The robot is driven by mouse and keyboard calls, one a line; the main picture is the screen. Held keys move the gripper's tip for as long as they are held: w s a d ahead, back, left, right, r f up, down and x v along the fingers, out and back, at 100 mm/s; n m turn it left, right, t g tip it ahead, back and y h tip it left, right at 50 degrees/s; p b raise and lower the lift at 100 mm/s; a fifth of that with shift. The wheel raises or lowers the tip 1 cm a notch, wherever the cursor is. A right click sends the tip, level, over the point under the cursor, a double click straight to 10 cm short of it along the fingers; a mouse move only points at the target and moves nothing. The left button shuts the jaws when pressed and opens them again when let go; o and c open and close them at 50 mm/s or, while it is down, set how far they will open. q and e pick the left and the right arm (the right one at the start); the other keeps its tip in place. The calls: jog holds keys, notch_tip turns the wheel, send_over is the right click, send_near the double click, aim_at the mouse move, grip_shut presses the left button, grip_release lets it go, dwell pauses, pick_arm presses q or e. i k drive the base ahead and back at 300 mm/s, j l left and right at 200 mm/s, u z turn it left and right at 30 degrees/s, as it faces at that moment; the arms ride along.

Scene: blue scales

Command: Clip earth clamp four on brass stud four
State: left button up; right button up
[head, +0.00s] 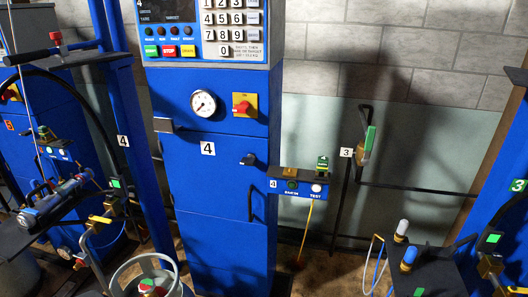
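The blue scale column marked 4 (214,180) stands in the middle of the head view. To its right a small blue box marked 4 (300,187) carries a dark ledge and a round white TEST button (316,188). A small green piece marked 4 (322,163) stands on that ledge; I cannot tell for sure whether it is the earth clamp. A yellow cable or rod (307,230) hangs below the box. I cannot pick out brass stud four with certainty. Neither of my grippers shows in this view.
A gas cylinder (150,287) with a ring collar stands at the bottom left. A dark shelf (440,275) with white-tipped and blue-tipped items is at the lower right. A green-handled item (369,139) hangs at the wall bracket marked 3. Blue posts stand on both sides.

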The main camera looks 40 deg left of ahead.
aim_at(322, 168)
jog(key=i+l+u, duration=0.15)
jog(key=i+u, duration=0.35)
jog(key=i+l+u, duration=0.25)
jog(key=u, duration=0.25)
